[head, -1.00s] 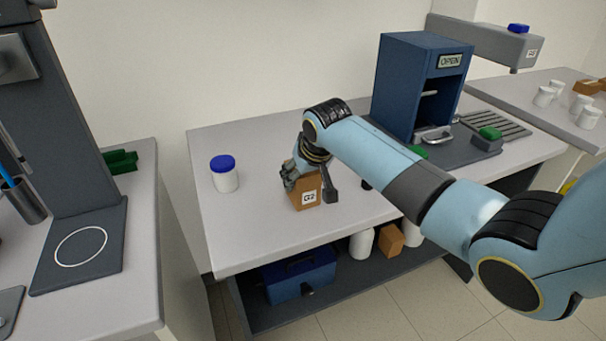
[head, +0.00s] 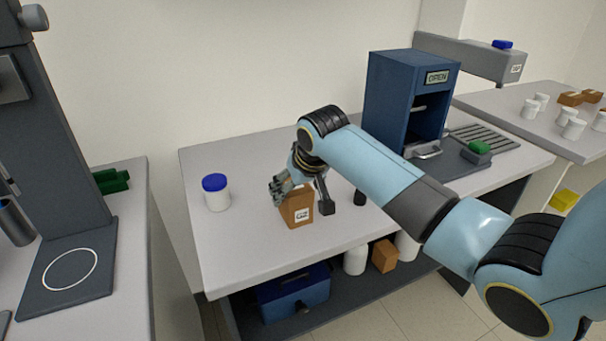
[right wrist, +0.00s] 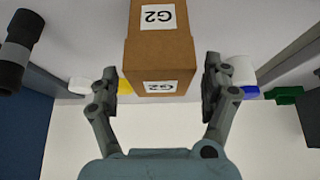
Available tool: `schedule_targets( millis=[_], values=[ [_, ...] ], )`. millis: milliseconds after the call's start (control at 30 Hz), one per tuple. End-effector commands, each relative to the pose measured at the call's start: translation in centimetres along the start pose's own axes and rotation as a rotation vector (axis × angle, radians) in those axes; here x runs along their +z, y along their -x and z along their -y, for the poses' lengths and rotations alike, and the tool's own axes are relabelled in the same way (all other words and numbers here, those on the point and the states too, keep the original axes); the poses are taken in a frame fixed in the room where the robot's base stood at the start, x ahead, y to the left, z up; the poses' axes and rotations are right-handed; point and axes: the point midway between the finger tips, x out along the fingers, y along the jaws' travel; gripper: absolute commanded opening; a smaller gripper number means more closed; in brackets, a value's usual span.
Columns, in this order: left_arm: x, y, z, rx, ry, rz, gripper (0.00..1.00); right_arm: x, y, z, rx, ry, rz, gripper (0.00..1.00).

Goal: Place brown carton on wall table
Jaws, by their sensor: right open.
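The brown carton (head: 297,207) with a white G2 label stands upright on the grey-topped wall table (head: 250,257). My right gripper (head: 300,200) is at the carton, with one finger on each side of it. In the right wrist view the carton (right wrist: 160,60) sits between the open fingers of the gripper (right wrist: 160,85), with a visible gap on both sides. Part of the carton's top is hidden by the gripper in the head view. My left gripper is not in view.
A white jar with a blue lid (head: 216,192) stands left of the carton. A blue machine (head: 405,100) marked OPEN stands at the table's right. A blue box (head: 295,293) and a brown carton (head: 385,255) sit on the shelf below. The table's front left is clear.

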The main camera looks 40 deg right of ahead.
Motion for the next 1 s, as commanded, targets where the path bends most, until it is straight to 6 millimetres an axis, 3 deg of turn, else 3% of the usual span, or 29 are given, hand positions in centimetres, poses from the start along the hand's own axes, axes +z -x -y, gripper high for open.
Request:
schedule_targets(
  millis=[200,400,600,1000],
  values=[
    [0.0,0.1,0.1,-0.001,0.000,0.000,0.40,-0.1,5.1,0.0,0.000,0.001,-0.004,0.82],
    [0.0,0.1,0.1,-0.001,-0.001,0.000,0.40,-0.1,8.2,0.0,0.000,-0.001,-0.001,0.82],
    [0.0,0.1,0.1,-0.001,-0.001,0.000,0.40,0.0,9.1,0.0,0.000,0.000,0.001,0.82],
    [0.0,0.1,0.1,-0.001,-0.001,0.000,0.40,0.0,9.1,0.0,0.000,-0.001,0.000,0.82]
  ],
)
